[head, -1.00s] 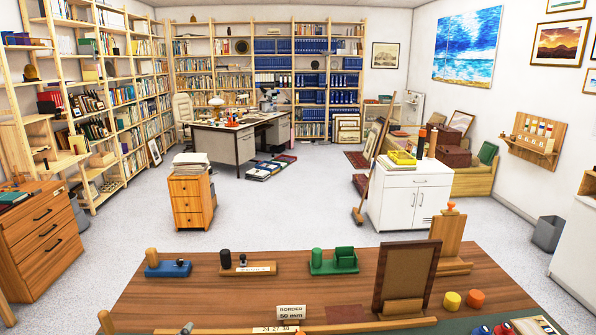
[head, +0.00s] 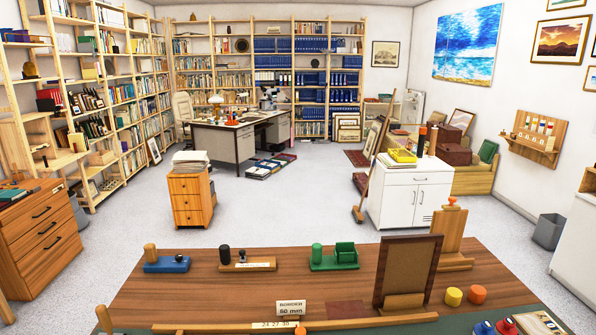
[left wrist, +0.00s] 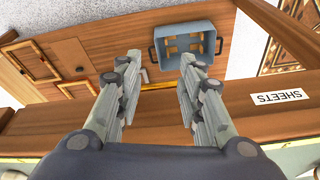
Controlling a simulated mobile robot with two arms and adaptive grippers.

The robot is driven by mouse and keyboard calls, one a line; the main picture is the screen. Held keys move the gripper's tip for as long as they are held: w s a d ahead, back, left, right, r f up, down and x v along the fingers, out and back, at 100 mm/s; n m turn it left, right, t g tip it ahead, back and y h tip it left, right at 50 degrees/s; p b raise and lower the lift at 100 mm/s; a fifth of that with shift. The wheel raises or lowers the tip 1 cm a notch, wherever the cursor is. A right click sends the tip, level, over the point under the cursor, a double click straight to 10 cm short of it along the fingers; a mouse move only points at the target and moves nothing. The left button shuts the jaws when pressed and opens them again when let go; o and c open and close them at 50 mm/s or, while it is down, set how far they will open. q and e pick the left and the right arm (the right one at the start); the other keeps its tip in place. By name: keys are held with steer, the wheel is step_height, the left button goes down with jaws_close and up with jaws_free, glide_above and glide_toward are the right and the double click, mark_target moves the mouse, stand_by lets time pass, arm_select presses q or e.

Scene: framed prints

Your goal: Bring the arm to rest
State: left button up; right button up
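My left gripper (left wrist: 159,65) shows in the left wrist view with its two fingers well apart. It is open, with nothing between the fingertips. Beyond the fingertips is a blue-grey bin (left wrist: 216,46) with wooden pieces inside, near a wooden surface (left wrist: 120,40). Neither gripper shows in the head view. My right gripper is in no frame.
In the head view, a wooden workbench (head: 200,285) is in front, bearing an upright dark-framed panel (head: 407,270), a green tool (head: 334,257) and a blue tool (head: 167,261). A white cabinet (head: 411,198) stands beyond. The grey floor (head: 290,215) between is mostly clear.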

arm_select(q)
steer(key=s+f+g+b, duration=0.1)
steer(key=s+f+b, duration=0.15)
steer(key=f, duration=1.05)
steer(key=s+f+b, duration=0.2)
steer(key=s+f, duration=0.2)
steer(key=f, duration=0.8)
steer(key=s+a+f+g+b, duration=0.1)
steer(key=s+a+f+b, duration=0.2)
steer(key=s+f, duration=1)
steer(key=shift+s+a+f, duration=0.15)
steer(key=shift+s+f, duration=0.15)
steer(key=shift+f, duration=0.35)
